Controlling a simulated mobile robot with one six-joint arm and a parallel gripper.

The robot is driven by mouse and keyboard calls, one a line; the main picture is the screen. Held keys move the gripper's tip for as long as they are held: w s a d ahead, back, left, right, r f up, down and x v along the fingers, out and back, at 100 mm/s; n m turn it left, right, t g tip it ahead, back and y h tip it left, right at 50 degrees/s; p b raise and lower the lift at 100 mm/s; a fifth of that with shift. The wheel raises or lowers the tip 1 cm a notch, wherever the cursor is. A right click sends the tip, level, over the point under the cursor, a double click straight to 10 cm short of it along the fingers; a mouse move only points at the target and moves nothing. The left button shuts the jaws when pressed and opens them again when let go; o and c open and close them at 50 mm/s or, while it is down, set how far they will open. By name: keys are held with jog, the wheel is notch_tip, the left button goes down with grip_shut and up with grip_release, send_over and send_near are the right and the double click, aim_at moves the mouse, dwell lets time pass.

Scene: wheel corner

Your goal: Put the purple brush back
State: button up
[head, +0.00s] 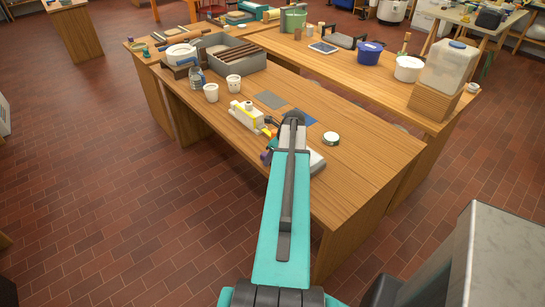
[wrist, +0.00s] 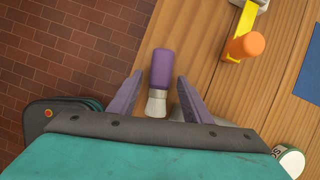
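The purple brush (wrist: 162,68) shows in the wrist view, with a purple handle, a silver ferrule and pale bristles towards my wrist. It lies by the left edge of the wooden table. My gripper (wrist: 160,77) is open, with one finger on each side of the brush and a gap on both sides. I cannot tell how far above the brush the fingers are. In the head view my arm hides most of the gripper; a small purple patch shows left of the arm, and I cannot tell whether it is brush or finger.
A white and yellow item (head: 244,115) stands left of my arm; an orange-topped piece (wrist: 246,46) is near the brush. A round tin (head: 331,139), a blue mat (head: 302,117), a grey mat (head: 270,99) and white cups (head: 211,93) are on the table. The table's front right is clear.

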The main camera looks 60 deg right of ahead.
jog(key=shift+f, duration=0.1)
dwell(0.4)
jog(key=shift+b, duration=0.4)
jog(key=shift+b+v, duration=0.6)
jog(key=shift+v, duration=1.1)
jog(key=b+v, duration=0.2)
jog(key=v, duration=0.8)
jog(key=shift+s+a, duration=0.1)
